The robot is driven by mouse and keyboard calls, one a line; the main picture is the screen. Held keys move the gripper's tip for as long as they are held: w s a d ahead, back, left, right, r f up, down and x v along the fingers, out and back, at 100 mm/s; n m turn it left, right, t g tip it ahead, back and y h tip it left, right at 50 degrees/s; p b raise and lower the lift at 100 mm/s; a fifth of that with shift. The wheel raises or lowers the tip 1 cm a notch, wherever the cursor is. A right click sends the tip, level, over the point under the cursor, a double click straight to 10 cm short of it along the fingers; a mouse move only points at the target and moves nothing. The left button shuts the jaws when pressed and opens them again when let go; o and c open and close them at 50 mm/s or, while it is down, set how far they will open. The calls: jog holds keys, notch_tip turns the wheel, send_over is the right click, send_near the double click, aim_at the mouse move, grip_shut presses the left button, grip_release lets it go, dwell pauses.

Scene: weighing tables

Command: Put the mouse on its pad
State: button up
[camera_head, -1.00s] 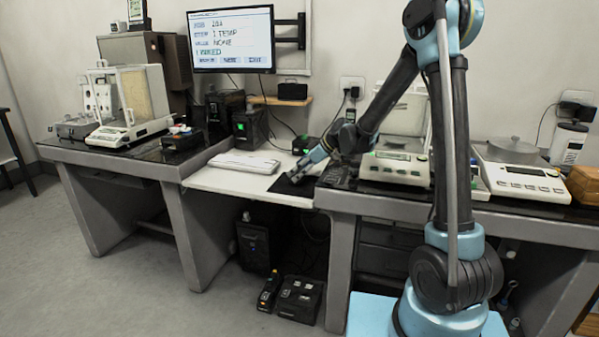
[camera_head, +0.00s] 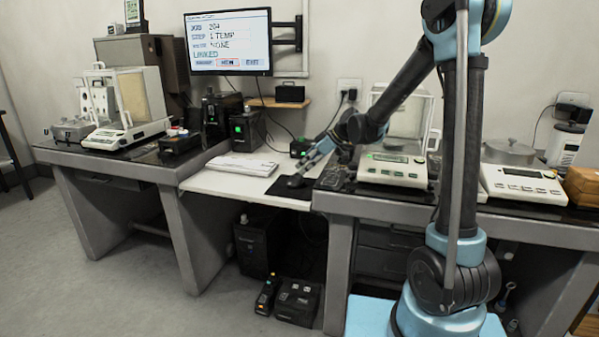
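The black mouse pad (camera_head: 277,188) lies on the white desk section between the two dark benches. A small dark mouse (camera_head: 295,182) sits on the pad, near its middle. My gripper (camera_head: 304,171) is just above and to the right of the mouse, pointing down and left. A small gap seems to show between the fingertips and the mouse, but contact is hard to judge. The fingers are too small to tell whether they are open or shut. My arm and gripper hide part of the desk's right side.
A white keyboard (camera_head: 242,166) lies left of the pad. The monitor (camera_head: 229,41) hangs behind. A balance (camera_head: 393,168) stands on the right bench close to my arm, with another scale (camera_head: 523,184) farther right. A dark box (camera_head: 300,147) stands behind the pad.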

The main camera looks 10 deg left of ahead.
jog(key=v, duration=0.6)
jog(key=shift+d+r, duration=0.3)
jog(key=shift+s, duration=0.1)
